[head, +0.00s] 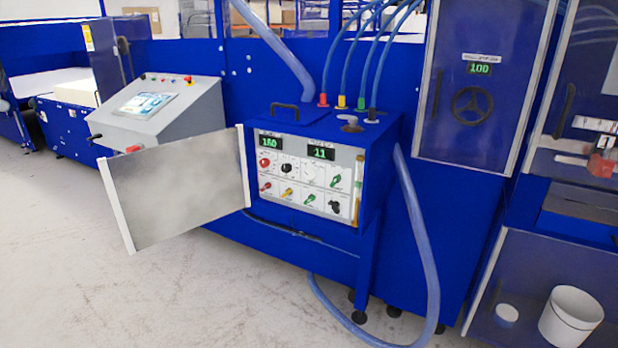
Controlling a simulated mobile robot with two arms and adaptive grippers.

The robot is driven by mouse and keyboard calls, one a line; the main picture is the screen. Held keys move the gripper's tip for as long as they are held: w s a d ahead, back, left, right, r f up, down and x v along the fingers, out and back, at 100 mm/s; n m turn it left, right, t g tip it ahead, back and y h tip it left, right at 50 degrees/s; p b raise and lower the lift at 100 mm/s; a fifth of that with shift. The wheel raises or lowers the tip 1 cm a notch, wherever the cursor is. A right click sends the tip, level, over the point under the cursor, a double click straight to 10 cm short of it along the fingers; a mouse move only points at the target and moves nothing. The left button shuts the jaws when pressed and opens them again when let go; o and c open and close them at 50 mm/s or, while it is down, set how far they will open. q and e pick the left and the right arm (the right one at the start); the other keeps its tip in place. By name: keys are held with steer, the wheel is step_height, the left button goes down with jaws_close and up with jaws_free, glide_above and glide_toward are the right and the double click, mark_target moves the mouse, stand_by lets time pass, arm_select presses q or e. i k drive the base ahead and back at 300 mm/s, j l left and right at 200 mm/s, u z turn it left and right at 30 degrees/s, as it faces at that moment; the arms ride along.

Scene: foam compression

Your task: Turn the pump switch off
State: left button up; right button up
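A blue pump box (376,165) stands in the middle of the head view. Its grey door (180,188) is swung wide open to the left. Neither of my grippers is in view.
Hoses rise from the box top, and a thick hose (418,230) loops down its right side to the floor. A grey console (158,108) stands behind the open door. A white bucket (571,315) is at lower right. The pale floor (200,290) in front is clear.

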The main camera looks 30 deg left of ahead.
mark_target(335, 181)
steer(key=u, duration=1)
